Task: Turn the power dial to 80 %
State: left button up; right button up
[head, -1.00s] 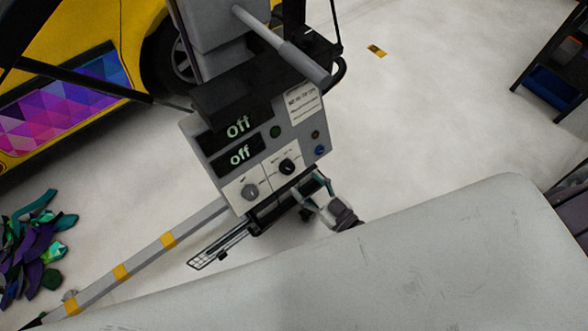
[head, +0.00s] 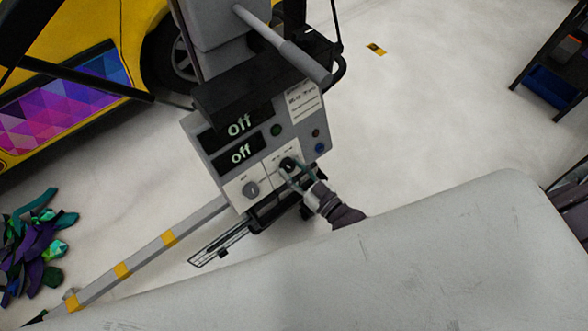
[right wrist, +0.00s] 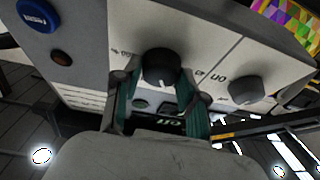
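My right gripper (head: 295,175) is open at the black dial. In the right wrist view, its teal-sided fingers (right wrist: 158,85) stand on either side of the black dial (right wrist: 161,65), with small gaps visible; the grey dial (right wrist: 245,88) is to the right. My left gripper is not in view.
A green button (head: 276,130), a small red one and a blue button (head: 320,148) are on the box. A grey bar with yellow bands (head: 168,237) extends lower left. Colourful scraps (head: 35,240) lie on the floor. A yellow car (head: 90,40) stands behind.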

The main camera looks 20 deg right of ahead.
jog(key=shift+c, duration=0.9)
jog(key=shift+m, duration=0.4)
jog(key=shift+s+m+h, duration=0.1)
jog(key=shift+m+h, duration=0.3)
jog(key=shift+m, duration=0.4)
jog(key=m+h, duration=0.1)
jog(key=m, duration=0.1)
jog(key=m+h, duration=0.1)
jog(key=m, duration=0.1)
jog(key=shift+a+t, duration=0.2)
jog(key=shift+t, duration=0.2)
jog(key=m+h+p, duration=0.1)
jog(key=m+h, duration=0.1)
jog(key=m, duration=0.2)
jog(key=shift+r+m, duration=0.1)
jog(key=shift+m, duration=0.3)
jog(key=shift+a+m+g+h+p, duration=0.1)
jog(key=shift+m+g+h+p, duration=0.45)
jog(key=shift+m, duration=1.25)
